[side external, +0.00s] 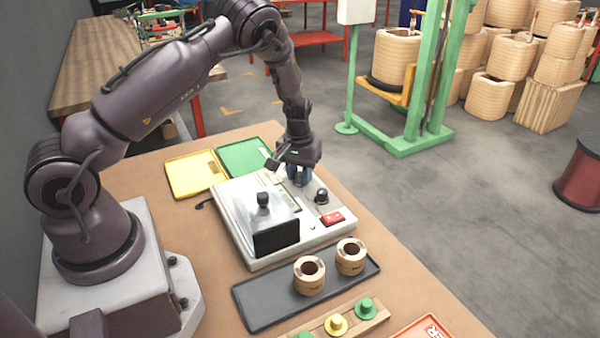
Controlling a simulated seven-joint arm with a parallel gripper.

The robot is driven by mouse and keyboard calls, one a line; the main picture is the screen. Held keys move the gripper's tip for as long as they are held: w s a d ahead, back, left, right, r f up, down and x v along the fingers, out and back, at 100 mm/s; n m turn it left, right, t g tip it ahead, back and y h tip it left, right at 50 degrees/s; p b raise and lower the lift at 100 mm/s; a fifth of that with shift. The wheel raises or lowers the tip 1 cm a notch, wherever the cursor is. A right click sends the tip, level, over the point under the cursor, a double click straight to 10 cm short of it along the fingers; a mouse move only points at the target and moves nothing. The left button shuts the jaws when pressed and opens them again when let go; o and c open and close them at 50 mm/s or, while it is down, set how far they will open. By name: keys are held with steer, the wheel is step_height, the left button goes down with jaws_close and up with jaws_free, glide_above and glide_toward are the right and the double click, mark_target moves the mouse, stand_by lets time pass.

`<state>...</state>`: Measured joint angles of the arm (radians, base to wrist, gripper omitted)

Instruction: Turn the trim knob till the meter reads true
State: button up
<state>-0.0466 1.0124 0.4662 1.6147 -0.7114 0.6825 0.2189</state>
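The grey-white instrument box (245,243) lies on the bench in front of my arm. A black knob (321,196) stands on the right part of its top, beside a red switch (332,218). A pale window (289,200), perhaps the meter, lies left of the knob; its reading is too small to make out. My gripper (298,181) points down over the far part of the box, left of and behind the black knob. Its fingers look bluish and small, and I cannot tell their gap or whether they touch anything.
A dark tray (258,310) with two wound coils (309,276) (351,257) lies in front of the box. Yellow (194,174) and green (243,157) trays lie behind it. A wooden strip (375,318) holds coloured pegs at the front. Bare bench shows to the right.

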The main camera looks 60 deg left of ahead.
mark_target(298, 173)
steer(key=shift+c, duration=0.9)
steer(key=shift+n, duration=2.6)
steer(key=o, duration=0.9)
steer(key=r, duration=1.3)
steer(key=shift+s+a, duration=0.1)
steer(key=shift+s, duration=0.1)
